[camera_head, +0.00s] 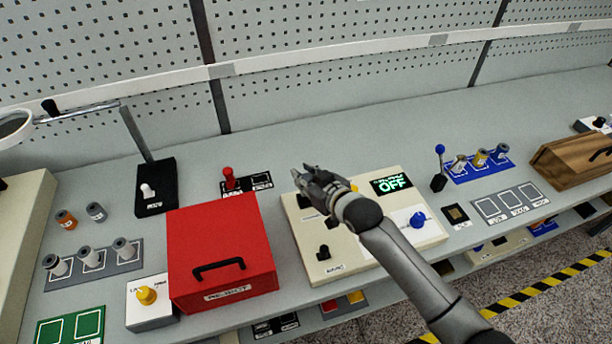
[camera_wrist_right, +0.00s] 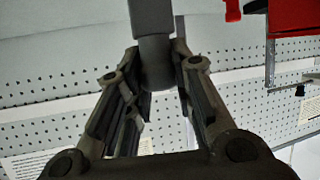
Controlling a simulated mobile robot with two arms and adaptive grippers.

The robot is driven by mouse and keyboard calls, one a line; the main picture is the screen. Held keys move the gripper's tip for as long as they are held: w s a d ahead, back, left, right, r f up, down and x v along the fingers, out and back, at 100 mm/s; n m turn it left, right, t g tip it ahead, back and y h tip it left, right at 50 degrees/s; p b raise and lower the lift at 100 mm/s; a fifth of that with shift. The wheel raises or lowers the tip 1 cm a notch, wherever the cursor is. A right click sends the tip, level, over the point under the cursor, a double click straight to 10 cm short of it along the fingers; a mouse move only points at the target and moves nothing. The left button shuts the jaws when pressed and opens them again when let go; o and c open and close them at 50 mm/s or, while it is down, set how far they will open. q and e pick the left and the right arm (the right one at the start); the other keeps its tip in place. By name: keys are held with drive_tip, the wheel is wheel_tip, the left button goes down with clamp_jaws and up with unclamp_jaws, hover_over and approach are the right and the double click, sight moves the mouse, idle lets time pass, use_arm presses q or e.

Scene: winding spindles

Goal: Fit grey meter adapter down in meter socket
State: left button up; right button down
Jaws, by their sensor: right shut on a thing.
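My right gripper (camera_head: 306,174) is over the back left part of the beige console (camera_head: 335,268). In the right wrist view its fingers (camera_wrist_right: 155,72) are shut on a dark grey stepped piece, which I take to be the grey meter adapter (camera_wrist_right: 153,18). In the head view the adapter is mostly hidden by the gripper. I cannot pick out the meter socket with certainty, and cannot tell whether the adapter touches anything. My left gripper is not in view.
The console has an OFF display (camera_head: 390,183) and a blue knob (camera_head: 417,220). A red box (camera_head: 220,245) stands close at its left, with a red-handled lever (camera_head: 229,178) behind. The bench behind the console is clear.

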idle(0.5)
drive_tip(key=shift+f+b, duration=0.85)
drive_tip(key=shift+f, duration=0.85)
drive_tip(key=c, duration=1.2)
unclamp_jaws()
drive_tip(key=shift+o, duration=0.2)
drive_tip(key=shift+s+d, duration=0.1)
drive_tip(key=v, duration=1.1)
drive_tip(key=shift+s+d+r, duration=0.2)
drive_tip(key=shift+r, duration=0.05)
